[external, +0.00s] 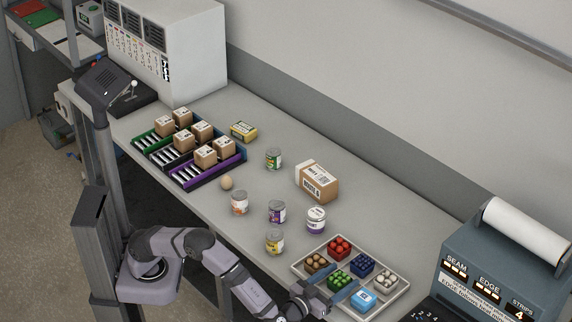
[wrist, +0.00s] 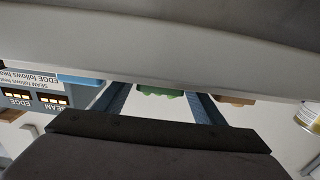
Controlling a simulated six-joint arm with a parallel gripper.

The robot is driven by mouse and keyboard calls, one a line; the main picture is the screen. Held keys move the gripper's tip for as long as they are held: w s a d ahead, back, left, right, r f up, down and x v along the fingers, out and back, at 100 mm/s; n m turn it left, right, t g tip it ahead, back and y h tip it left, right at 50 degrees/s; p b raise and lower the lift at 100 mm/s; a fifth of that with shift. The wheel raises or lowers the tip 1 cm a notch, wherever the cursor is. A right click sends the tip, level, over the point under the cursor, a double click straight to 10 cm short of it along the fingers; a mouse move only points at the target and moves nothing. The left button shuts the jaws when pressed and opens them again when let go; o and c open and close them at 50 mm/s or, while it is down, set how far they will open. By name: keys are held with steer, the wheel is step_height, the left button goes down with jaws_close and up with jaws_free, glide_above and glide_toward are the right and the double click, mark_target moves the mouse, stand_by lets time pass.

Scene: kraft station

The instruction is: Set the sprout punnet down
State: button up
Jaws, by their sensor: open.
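The green punnet (external: 339,280), which looks like the sprout punnet, sits in the front row of the pale tray (external: 300,270). My gripper (external: 338,287) reaches over the tray's front edge, with its blue fingers around or just in front of that punnet. In the wrist view the open fingers (wrist: 160,103) stand apart, with a strip of the green punnet (wrist: 158,92) showing between them. Most of the punnet is hidden there by a grey edge. I cannot tell whether the fingers touch it.
Brown (external: 317,263), red (external: 339,248), dark blue (external: 361,264) and whitish (external: 386,282) punnets and a light-blue box (external: 364,299) share the tray. Several tins, such as a yellow-labelled one (external: 275,243), stand to its left. A teal machine (external: 505,265) stands at right.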

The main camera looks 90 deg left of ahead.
mark_target(333, 283)
steer(key=b+v, duration=0.1)
steer(key=v, duration=0.6)
steer(key=shift+r, duration=0.1)
steer(key=shift+d, duration=0.1)
steer(key=shift+c, duration=1.2)
